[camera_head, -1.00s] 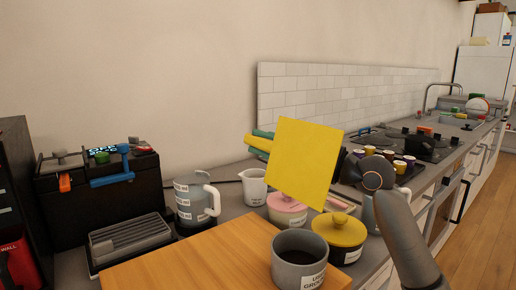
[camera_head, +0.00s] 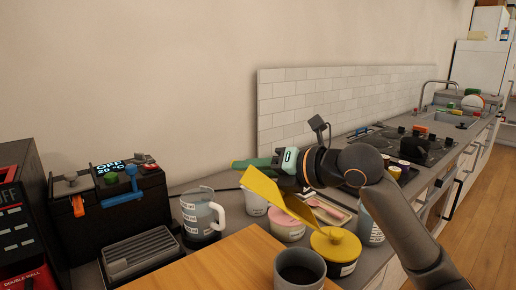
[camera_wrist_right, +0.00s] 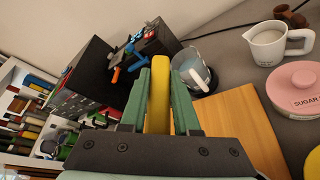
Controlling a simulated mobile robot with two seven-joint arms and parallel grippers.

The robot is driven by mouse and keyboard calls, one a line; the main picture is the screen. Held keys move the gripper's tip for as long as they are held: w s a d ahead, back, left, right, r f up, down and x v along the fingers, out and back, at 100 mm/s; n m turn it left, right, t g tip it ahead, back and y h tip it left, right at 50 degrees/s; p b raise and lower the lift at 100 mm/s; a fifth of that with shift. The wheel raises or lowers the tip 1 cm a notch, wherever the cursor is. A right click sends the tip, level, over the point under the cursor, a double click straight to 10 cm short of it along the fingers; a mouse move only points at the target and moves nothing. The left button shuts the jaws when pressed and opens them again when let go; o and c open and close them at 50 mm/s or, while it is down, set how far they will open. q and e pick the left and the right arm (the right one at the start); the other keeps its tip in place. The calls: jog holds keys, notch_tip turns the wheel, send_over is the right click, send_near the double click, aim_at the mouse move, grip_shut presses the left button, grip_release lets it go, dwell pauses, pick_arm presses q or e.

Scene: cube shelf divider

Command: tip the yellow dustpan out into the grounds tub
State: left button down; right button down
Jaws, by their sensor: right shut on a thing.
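My right gripper (camera_head: 258,162) is shut on the handle of the yellow dustpan (camera_head: 277,196). The wrist view shows the yellow handle (camera_wrist_right: 158,95) between its two green fingers. In the head view the pan is a narrow, steeply tilted yellow sheet, sloping down to the right, raised above the counter. The grey grounds tub (camera_head: 288,284) stands at the bottom, below and nearer than the pan, with a dark inside. The pan appears apart from the tub. I cannot see whether anything lies on the pan. My left gripper is not in view.
A pink-lidded pot (camera_head: 287,219) and a yellow-lidded pot (camera_head: 336,247) stand behind the tub. A grey-white jug (camera_head: 201,212) is left, beside a wooden board (camera_head: 205,268) with a broad bare surface. A hob (camera_head: 415,147) lies farther right.

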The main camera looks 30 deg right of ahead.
jog(key=shift+a+r+n+h+p, duration=0.2)
jog(key=shift+a+n+h+p, duration=0.15)
jog(key=shift+n, duration=0.35)
jog(key=n+h+p, duration=0.1)
jog(key=n+p, duration=0.1)
jog(key=f+n+h+p, duration=0.1)
jog(key=p, duration=0.2)
jog(key=shift+a+f+n+h, duration=0.2)
jog(key=shift+a+n+h, duration=0.15)
jog(key=shift+n, duration=0.05)
jog(key=shift+f+n+h+p, duration=0.3)
jog(key=shift+f+p, duration=0.1)
jog(key=shift+p, duration=0.2)
